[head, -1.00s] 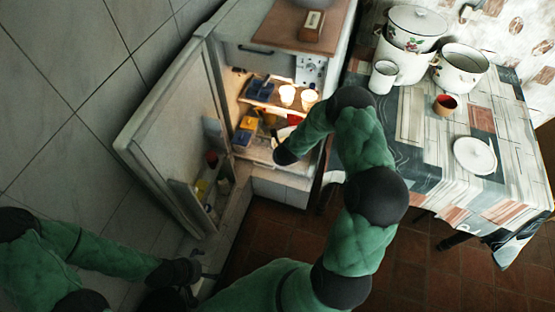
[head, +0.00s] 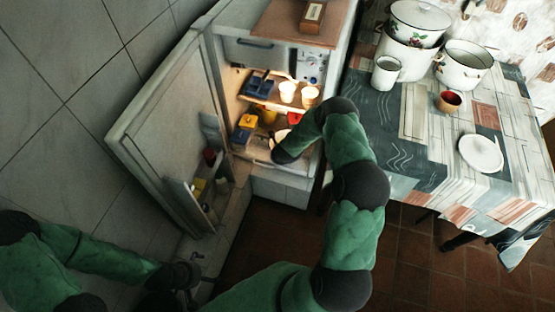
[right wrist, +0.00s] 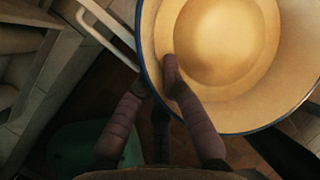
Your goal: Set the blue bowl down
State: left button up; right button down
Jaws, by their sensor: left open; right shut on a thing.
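The blue bowl (right wrist: 225,60) shows large in the right wrist view, with a blue rim and a warm, cream-looking inside that appears empty. My right gripper (right wrist: 157,78) is shut on its rim, one finger inside and one outside. In the head view my right arm reaches into the open fridge (head: 283,189), at its lower part; the forearm hides the fingers and most or all of the bowl. My left gripper (head: 196,270) is open and empty at the lower left, below the fridge door.
The fridge door (head: 165,135) stands open to the left. A lit shelf holds two pale cups (head: 287,91); yellow and blue boxes (head: 243,130) stand below. A patterned table (head: 415,170) at right carries enamel pots (head: 463,66), a mug (head: 385,73), a red-brown cup (head: 449,101) and a white plate (head: 481,153).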

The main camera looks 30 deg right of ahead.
jog(key=shift+w+d+r, duration=0.15)
jog(key=shift+d, duration=0.05)
jog(key=shift+f, duration=0.2)
jog(key=c, duration=1.4)
grip_release()
jog(key=shift+a, duration=0.1)
jog(key=shift+r, duration=0.15)
jog(key=shift+s+r, duration=0.25)
jog(key=shift+r, duration=0.05)
jog(key=p+v, duration=0.4)
jog(key=v, duration=0.7)
jog(key=s+a+f+n+g+y, duration=0.1)
jog(key=s+a+n+y, duration=0.1)
jog(key=s+a+n, duration=0.6)
jog(key=s+a+f+n+g+y, duration=0.1)
jog(key=s+a+n+g, duration=0.1)
jog(key=s+a+n, duration=0.5)
jog(key=s+a+f+n+g+y, duration=0.1)
jog(key=s+a+n+g+y, duration=0.1)
jog(key=s+a+n, duration=0.6)
jog(key=shift+s+a+f+n+y, duration=0.1)
jog(key=shift+a+n, duration=0.3)
jog(key=shift+n, duration=0.5)
jog(key=shift+s+a+f+n+y, duration=0.15)
jog(key=shift+a+n, duration=0.25)
jog(key=shift+n, duration=0.5)
jog(key=shift+s+a+f+n+y, duration=0.1)
jog(key=shift+a+n, duration=0.25)
jog(key=shift+n, duration=0.55)
